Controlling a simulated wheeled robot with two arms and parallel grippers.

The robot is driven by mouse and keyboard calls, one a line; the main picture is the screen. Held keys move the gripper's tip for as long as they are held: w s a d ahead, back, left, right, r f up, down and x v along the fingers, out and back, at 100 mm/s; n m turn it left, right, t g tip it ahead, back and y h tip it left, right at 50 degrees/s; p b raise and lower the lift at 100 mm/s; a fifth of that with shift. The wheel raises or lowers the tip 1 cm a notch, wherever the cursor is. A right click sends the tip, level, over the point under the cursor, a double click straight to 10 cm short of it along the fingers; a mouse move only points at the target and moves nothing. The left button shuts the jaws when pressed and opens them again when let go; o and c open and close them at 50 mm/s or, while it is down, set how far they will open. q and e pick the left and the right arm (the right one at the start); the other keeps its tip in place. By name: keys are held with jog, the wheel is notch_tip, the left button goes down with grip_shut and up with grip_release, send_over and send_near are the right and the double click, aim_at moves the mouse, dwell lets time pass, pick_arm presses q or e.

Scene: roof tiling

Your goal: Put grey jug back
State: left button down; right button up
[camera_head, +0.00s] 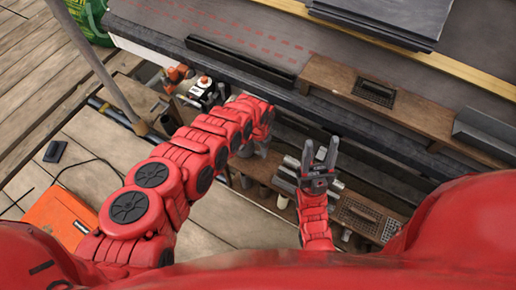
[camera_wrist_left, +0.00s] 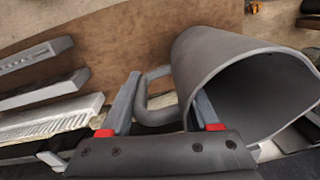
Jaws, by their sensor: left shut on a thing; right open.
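The grey jug (camera_wrist_left: 197,48) fills the right of the left wrist view, its open mouth facing the lower right. Its looped handle (camera_wrist_left: 146,98) sticks out to the left. My left gripper (camera_wrist_left: 168,88) is shut on the jug at the handle side, with one finger beside the handle and the other at the jug's wall. In the head view the left arm's end hides most of this gripper, and I cannot clearly make out the jug there. My right gripper (camera_head: 320,158) is open and empty, above the lower shelf.
A wooden ledge (camera_head: 345,83) with a dark grate crosses the sloping roof. Dark slates (camera_head: 385,17) lie at the top. Several grey cylinders and tools crowd the lower shelf. An orange case (camera_head: 62,217) and a green bag (camera_head: 90,20) are at the left.

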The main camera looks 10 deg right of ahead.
pick_arm(q)
jog(key=shift+c, duration=0.6)
grip_release()
jog(key=shift+f, duration=0.1)
